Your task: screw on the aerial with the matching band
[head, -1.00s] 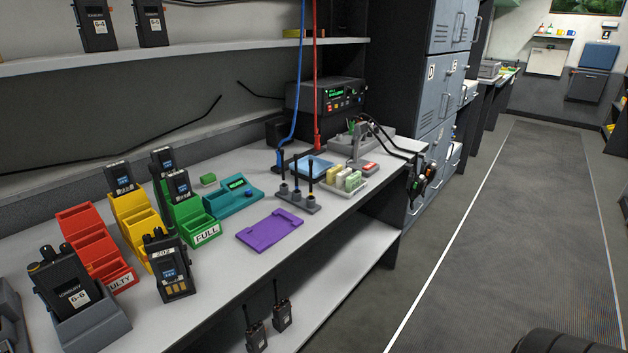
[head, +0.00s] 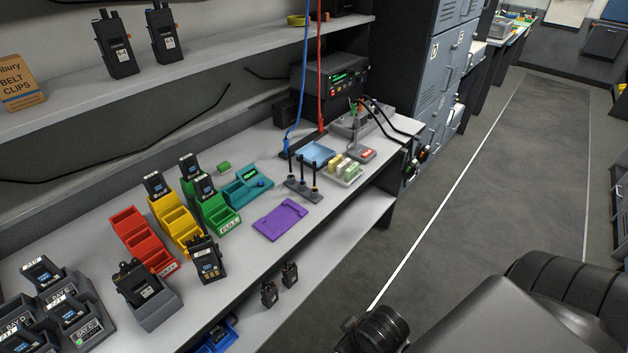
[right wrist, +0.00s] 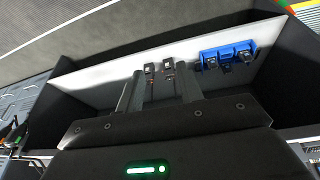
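Three black aerials stand upright in a small grey rack (head: 303,191) on the bench; any bands on them are too small to tell. A handheld radio (head: 136,281) with no long aerial showing sits in a grey holder (head: 161,314) near the bench's front left. My left gripper is not in view.
Red (head: 140,236), yellow (head: 173,222) and green (head: 208,207) bins stand mid-bench. A purple mat (head: 280,220) lies empty in front. A multi-bay charger (head: 62,318) is at far left. Two radios and a blue tray (head: 214,340) are on the lower shelf. The aisle floor is clear.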

